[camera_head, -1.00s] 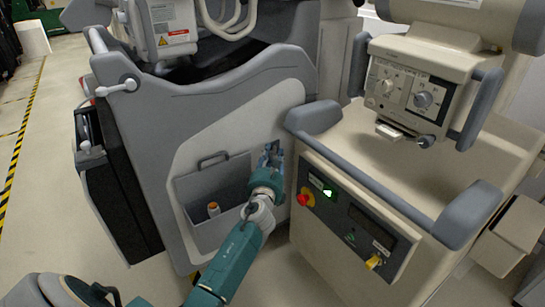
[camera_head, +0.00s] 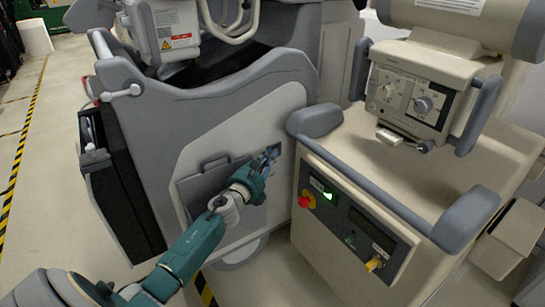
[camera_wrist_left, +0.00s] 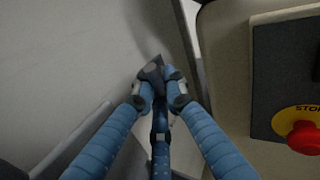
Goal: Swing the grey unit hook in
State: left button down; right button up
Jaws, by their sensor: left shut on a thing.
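My left gripper (camera_head: 268,160) is at the right edge of the grey unit's (camera_head: 235,95) light side panel, close to the gap beside the beige cart. In the left wrist view, the blue fingers of my left gripper (camera_wrist_left: 164,88) are closed together on a small dark grey piece (camera_wrist_left: 152,71), which looks like the hook. It sticks out past the fingertips, near the panel edge. The fingers hide most of it, and in the head view it is too small to make out. My right gripper is not in view.
The beige cart (camera_head: 330,250) stands close on the right, with a grey bumper (camera_head: 314,119) and a red stop button (camera_head: 306,201), also in the left wrist view (camera_wrist_left: 304,138). Floor at left is clear.

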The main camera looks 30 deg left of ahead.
pick_arm(q)
jog(key=shift+a+m+h, duration=0.3)
jog(key=shift+h, duration=0.2)
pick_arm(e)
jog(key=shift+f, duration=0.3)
pick_arm(q)
jog(key=c, duration=1.8)
grip_release()
jog(key=shift+s, duration=0.1)
jog(key=s, duration=0.8)
jog(key=s+d, duration=0.1)
jog(key=s, duration=0.3)
